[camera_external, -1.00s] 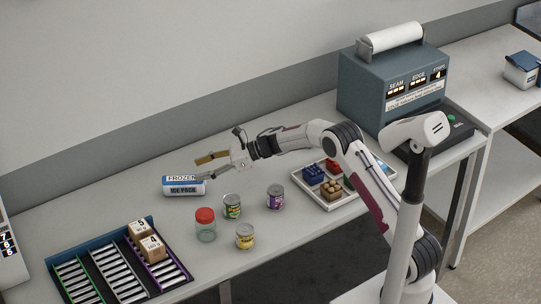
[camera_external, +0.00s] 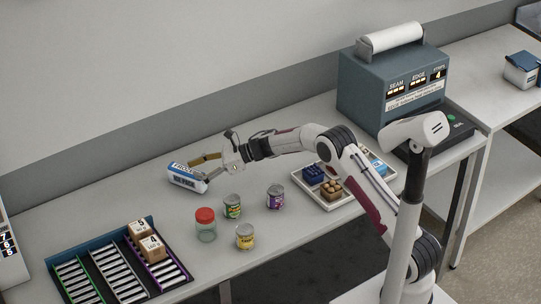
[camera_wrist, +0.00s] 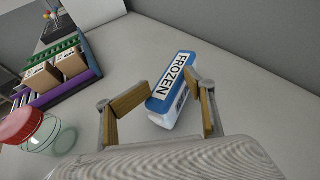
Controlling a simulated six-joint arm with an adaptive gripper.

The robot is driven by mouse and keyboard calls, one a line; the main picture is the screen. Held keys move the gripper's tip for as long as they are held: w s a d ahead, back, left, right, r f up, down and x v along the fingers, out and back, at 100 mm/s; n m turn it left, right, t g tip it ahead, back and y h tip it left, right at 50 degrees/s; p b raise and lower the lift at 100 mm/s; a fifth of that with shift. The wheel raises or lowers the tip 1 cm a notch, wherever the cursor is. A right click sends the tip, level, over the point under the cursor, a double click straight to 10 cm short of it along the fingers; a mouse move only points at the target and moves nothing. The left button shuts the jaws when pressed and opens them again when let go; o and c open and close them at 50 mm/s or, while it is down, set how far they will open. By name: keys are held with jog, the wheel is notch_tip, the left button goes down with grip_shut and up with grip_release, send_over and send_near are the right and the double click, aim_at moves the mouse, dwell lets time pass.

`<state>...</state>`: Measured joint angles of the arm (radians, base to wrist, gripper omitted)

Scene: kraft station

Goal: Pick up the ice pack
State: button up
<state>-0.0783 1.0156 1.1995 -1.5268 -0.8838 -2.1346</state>
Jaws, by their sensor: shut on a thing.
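A red-lidded jar (camera_external: 205,226) and several cans (camera_external: 245,237) stand in front. A roller rack (camera_external: 118,268) with two boxes (camera_external: 150,246) is at the front left. A tray (camera_external: 328,206) with small items and a blue machine (camera_external: 385,88) stand right. The table's back left is clear.

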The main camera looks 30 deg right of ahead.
aim_at(194, 182)
jog(key=f, duration=0.3)
jog(key=shift+s+d+g, duration=0.15)
jog(key=shift+s+g, duration=0.15)
jog(key=shift+s, duration=0.05)
jog(key=shift+s+x, duration=0.2)
jog(key=shift+x, duration=0.7)
jog(key=shift+s+x, duration=0.15)
jog(key=shift+x, duration=1.7)
jog(key=shift+o, duration=1)
jog(key=c, duration=0.6)
jog(key=shift+r, duration=0.15)
jog(key=c, duration=0.6)
jog(key=shift+w+r, duration=0.1)
jog(key=shift+r, duration=0.15)
